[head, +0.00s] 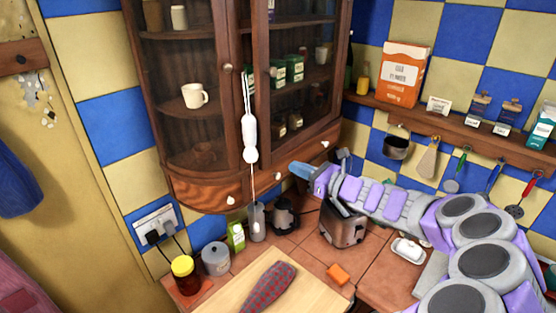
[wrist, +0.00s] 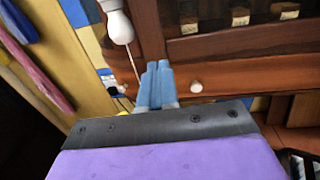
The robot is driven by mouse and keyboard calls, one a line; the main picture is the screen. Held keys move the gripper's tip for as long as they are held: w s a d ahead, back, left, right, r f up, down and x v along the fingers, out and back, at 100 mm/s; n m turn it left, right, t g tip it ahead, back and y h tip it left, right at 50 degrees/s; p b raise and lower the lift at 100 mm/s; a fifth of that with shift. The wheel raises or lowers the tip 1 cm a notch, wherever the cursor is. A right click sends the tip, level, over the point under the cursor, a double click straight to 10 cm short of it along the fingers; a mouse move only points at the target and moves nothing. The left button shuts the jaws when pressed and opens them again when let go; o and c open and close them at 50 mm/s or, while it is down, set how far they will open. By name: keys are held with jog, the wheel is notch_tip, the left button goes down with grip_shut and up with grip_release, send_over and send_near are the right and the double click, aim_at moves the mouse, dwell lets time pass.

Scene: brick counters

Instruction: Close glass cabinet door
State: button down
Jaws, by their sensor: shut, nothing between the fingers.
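The brown wooden cabinet (head: 178,190) hangs in the corner, with mugs, jars and tins on its shelves. Its left glass door (head: 222,60) and right glass door (head: 262,100) have frames near each other at the middle. I cannot tell clearly whether either stands slightly ajar. My gripper (head: 300,170) is at the cabinet's lower right, by the small drawers. In the wrist view my gripper (wrist: 157,85) has its blue fingers together and empty, in front of the cabinet's lower wooden rail (wrist: 235,74), left of a white knob (wrist: 196,86). Contact is unclear.
A toaster (head: 343,228) and kettle (head: 285,215) stand on the tiled counter below my arm. A cutting board (head: 235,288) is in front. A shelf (head: 460,122) with boxes and hanging utensils is at right.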

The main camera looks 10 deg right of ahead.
aim_at(270, 154)
jog(key=x, duration=0.7)
jog(key=shift+w+a, duration=0.2)
jog(key=shift+w, duration=0.1)
jog(key=p+x, duration=0.1)
jog(key=x, duration=0.3)
jog(key=shift+w+a+f, duration=0.1)
jog(key=shift+a, duration=0.1)
jog(key=shift+w+a+p, duration=0.1)
jog(key=shift+a+p, duration=0.05)
jog(key=shift+p, duration=0.15)
jog(key=shift+r, duration=0.35)
